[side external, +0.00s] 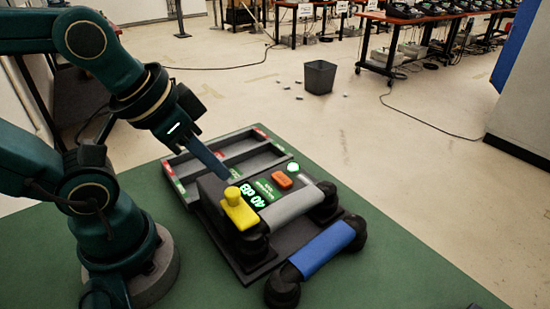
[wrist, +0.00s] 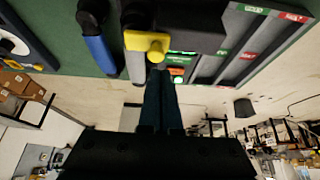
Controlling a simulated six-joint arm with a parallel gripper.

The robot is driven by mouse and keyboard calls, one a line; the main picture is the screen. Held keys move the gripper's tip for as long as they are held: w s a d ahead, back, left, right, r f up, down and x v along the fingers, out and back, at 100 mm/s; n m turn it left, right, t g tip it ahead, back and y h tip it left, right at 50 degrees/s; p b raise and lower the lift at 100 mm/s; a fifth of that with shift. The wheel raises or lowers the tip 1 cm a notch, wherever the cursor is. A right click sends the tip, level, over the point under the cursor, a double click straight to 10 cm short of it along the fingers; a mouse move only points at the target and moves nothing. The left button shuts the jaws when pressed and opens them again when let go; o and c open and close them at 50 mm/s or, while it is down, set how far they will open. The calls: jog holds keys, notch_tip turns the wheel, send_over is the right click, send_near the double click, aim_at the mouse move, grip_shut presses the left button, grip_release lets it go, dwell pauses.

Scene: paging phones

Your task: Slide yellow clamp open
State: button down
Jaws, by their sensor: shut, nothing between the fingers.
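In the wrist view the yellow clamp (wrist: 147,42) shows at upper middle, just past my fingertips. My gripper (side external: 226,177) is shut and empty. Its tips are above the phone, close behind the clamp in the side view; I cannot tell whether they touch it. In the wrist view my gripper (wrist: 160,75) partly hides the phone's panel. A lit display (side external: 258,196) reads "40 dB".
A blue handset (side external: 323,248) lies at the phone's right front. An orange button (side external: 282,180) and a lit green lamp (side external: 293,167) are on the panel. A grey divided tray (side external: 186,184) stands behind. The green table (side external: 400,270) is clear at right.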

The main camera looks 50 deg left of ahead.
aim_at(232, 191)
jog(key=c, duration=0.7)
grip_release()
jog(key=shift+s, duration=0.2)
jog(key=shift+o, duration=0.4)
jog(key=shift+s+r+m+g, duration=0.1)
jog(key=shift+r+m+g, duration=0.25)
jog(key=shift+m+g, duration=0.05)
jog(key=m+g, duration=0.1)
jog(key=w+r+g, duration=0.1)
jog(key=g, duration=0.1)
jog(key=shift+w+d+r+m+g, duration=0.1)
jog(key=shift+d+r+m+g, duration=0.1)
jog(key=shift+r+m+g, duration=0.15)
jog(key=shift+w+d+f+m+g, duration=0.1)
jog(key=shift+w+f+m+g, duration=0.15)
jog(key=shift+w+g, duration=0.25)
jog(key=shift+w+f, duration=0.1)
jog(key=shift+f, duration=2.65)
